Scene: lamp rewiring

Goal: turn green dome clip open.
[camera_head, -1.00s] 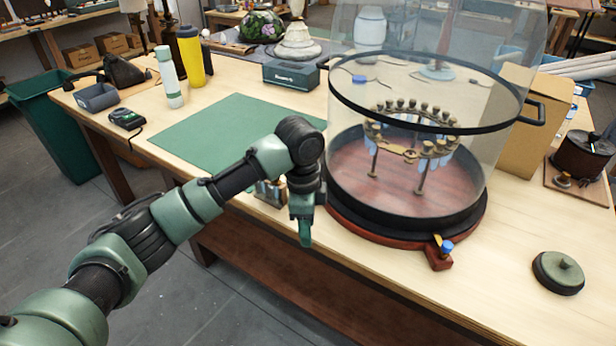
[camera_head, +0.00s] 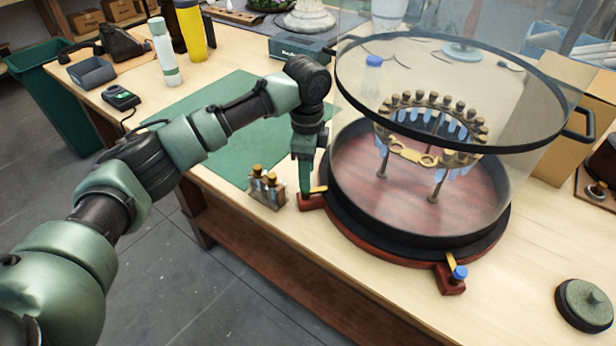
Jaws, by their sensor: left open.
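A clear dome with a black rim (camera_head: 430,148) stands on a round black and dark-red base (camera_head: 400,247). At the base's left front is a clip on a red block (camera_head: 311,203), with a yellow lever (camera_head: 318,189) beside my gripper. My left gripper (camera_head: 305,192) points down right over this clip, with its fingers open. The fingers cover the clip's knob, so I cannot see its green colour or tell whether they touch it. A second clip with a blue knob (camera_head: 459,272) sits at the base's front right. My right gripper is out of view.
A small rack with brass-topped pieces (camera_head: 267,186) stands close to the left of my gripper. A green mat (camera_head: 215,118) lies behind my arm. A round green-topped lid (camera_head: 586,304) lies at the right. Bare table shows in front of the base.

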